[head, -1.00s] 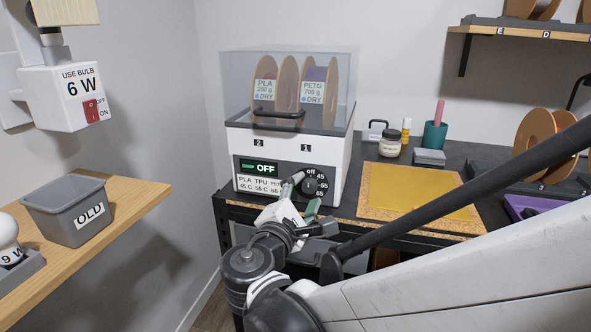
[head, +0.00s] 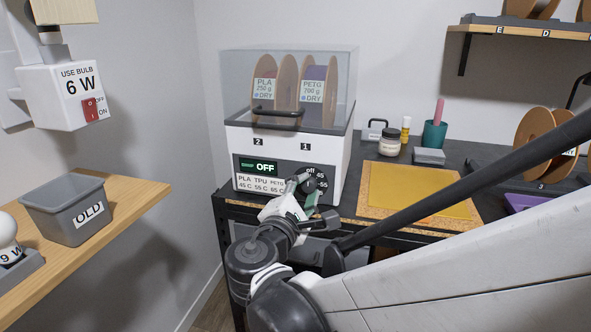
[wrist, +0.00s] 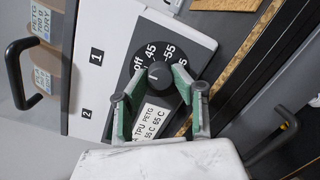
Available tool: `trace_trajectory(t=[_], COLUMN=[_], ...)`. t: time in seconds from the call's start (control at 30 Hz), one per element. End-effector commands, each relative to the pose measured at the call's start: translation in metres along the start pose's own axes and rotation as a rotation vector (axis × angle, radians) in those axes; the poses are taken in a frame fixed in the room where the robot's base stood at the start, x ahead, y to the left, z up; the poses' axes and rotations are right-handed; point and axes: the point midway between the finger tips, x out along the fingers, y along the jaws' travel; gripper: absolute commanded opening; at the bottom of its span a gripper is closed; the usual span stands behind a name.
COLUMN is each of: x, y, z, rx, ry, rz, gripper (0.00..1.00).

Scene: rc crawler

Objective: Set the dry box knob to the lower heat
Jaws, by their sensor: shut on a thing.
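The dry box (head: 332,160) is white with a clear lid and stands on the black bench. Its green display (head: 259,167) reads OFF. A label (head: 258,182) below lists PLA 45 C, TPU 55 C and PETG 65 C. Two spools inside carry tags, PLA 250 g DRY and PETG 700 g DRY. The dark round knob (wrist: 159,75) sits on a dial marked off, 45, 55 and 65. My gripper (wrist: 150,88) is shut on the knob, its green-padded fingers on either side. In the head view my gripper (head: 307,190) partly covers the dial. The knob's pointer is too small to read surely.
A yellow sheet on a cork board (head: 450,207) lies right of the box. A jar (head: 390,142), a teal cup (head: 434,134) and a grey block stand behind it. A wooden shelf at left holds a grey OLD bin (head: 68,210) and a bulb.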

Motion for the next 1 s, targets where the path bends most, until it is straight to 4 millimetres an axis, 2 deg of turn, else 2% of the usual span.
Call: trace_trajectory(t=[0.27, 1.0], x=[-0.0001, 0.0000], y=[0.0007, 0.0013], z=[0.0004, 0.0014], rx=[0.105, 0.663], ry=[0.005, 0.029], rz=[-0.007, -0.044], gripper=[0.00, 0.00])
